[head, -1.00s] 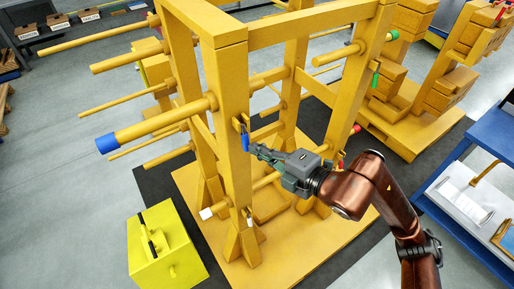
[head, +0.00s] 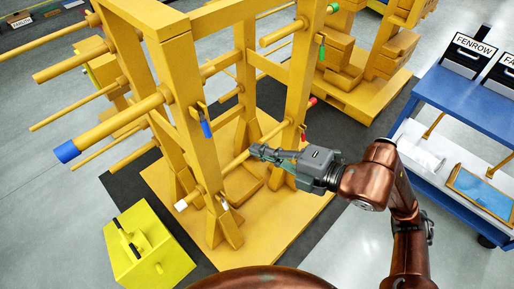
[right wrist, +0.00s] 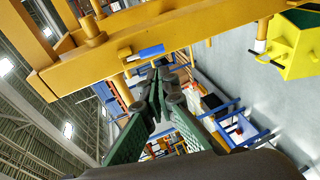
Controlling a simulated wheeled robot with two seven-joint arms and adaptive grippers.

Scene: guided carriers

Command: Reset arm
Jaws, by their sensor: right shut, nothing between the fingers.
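My right gripper (head: 258,151) is shut and empty in the head view, in front of the yellow frame (head: 188,110) and apart from its near post. In the right wrist view its fingers (right wrist: 162,70) meet at the tips, below a yellow beam of the frame. A blue-handled piece (head: 206,129) hangs on the near post, left of the gripper; a blue piece also shows on the beam in the right wrist view (right wrist: 150,51). My left gripper is not in view.
A yellow box (head: 148,245) stands on the floor at the lower left. A blue cart (head: 465,105) with bins and a tablet-like panel stands at the right. Yellow poles stick out leftward from the frame, one with a blue end (head: 67,151). Grey floor lies between frame and cart.

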